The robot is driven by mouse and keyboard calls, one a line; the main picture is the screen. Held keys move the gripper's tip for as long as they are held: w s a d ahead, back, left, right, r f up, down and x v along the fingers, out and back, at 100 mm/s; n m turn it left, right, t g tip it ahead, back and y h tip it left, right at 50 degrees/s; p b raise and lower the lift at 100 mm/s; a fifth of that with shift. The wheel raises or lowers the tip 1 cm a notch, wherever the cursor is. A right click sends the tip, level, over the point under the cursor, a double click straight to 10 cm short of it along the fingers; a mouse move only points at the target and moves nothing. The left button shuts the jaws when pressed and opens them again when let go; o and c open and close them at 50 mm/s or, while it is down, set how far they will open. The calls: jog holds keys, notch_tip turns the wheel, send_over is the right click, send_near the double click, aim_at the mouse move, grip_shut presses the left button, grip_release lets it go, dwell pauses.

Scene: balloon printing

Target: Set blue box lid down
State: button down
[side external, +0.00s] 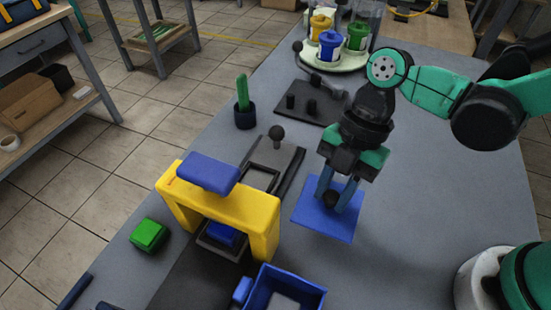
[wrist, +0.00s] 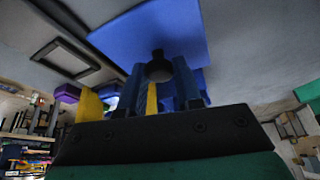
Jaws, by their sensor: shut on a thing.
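The blue box lid (side external: 318,222) is a flat blue square with a round black knob (side external: 332,198) on top. My gripper (side external: 338,193) is shut on the knob, its blue fingers on either side of it. The lid is right of the yellow press, roughly level. I cannot tell whether it touches the table or hangs just above it. The wrist view also shows the lid (wrist: 150,35) beyond my gripper (wrist: 160,78), with the knob between the fingers. The open blue box (side external: 318,297) stands at the bottom, in front of the lid and apart from it.
The yellow press (side external: 263,222) with a blue top stands left of the lid. A screen frame (side external: 285,158) with a knob lies behind it. The table (side external: 410,220) right of the lid is clear.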

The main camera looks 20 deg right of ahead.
aim_at(330, 206)
jog(key=shift+f, duration=2)
jog(key=shift+f, duration=0.1)
jog(key=c, duration=0.6)
grip_release()
jog(key=v, duration=1.2)
jog(key=w+d+m+t+h, duration=0.1)
jog(key=d+m+t+h, duration=0.3)
jog(key=m, duration=2)
jog(key=shift+w+d+r+t, duration=0.4)
jog(key=shift+d+t, duration=2.3)
jog(key=shift+d, duration=1.8)
